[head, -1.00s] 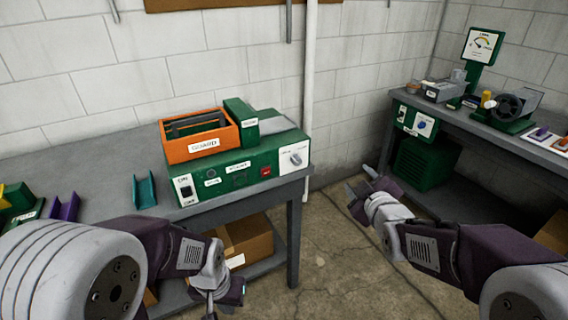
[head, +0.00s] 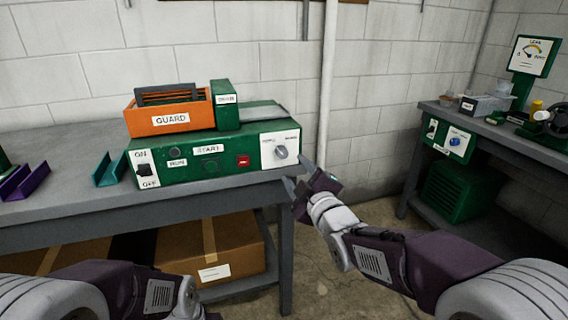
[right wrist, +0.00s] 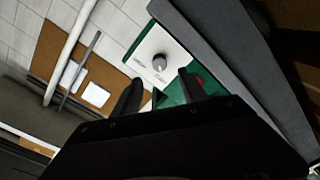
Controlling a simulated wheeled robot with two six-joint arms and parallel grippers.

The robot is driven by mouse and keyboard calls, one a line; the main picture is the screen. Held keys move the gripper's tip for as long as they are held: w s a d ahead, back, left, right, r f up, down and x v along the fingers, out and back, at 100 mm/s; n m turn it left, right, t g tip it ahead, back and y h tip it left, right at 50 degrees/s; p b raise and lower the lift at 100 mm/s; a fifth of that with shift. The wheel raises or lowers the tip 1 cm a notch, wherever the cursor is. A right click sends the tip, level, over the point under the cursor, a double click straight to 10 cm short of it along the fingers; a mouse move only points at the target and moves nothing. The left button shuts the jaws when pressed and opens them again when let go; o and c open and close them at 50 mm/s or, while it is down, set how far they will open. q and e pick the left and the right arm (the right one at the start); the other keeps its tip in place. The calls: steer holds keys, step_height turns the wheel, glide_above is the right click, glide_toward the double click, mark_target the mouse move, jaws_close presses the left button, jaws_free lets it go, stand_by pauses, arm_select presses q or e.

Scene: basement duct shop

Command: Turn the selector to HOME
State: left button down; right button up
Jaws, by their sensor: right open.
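The selector (head: 280,152) is a grey round knob on a white plate at the right end of the green machine's (head: 190,170) front. It also shows in the right wrist view (right wrist: 160,62), ahead of the fingers, with printed labels too small to read surely. My right gripper (head: 297,180) is open and empty, just below and to the right of the knob, apart from it. In the right wrist view its two dark fingers (right wrist: 158,92) are spread, with the knob beyond the gap. My left arm shows at the bottom left, but its gripper is out of view.
An orange GUARD box (head: 170,118) sits on the machine. A red button (head: 243,161) and an ON/OFF switch (head: 144,170) are on its front. A teal channel piece (head: 110,170) lies on the bench to the left. A second bench (head: 500,140) stands right, with open floor between.

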mark_target(283, 154)
steer(key=x, duration=0.9)
jaws_close()
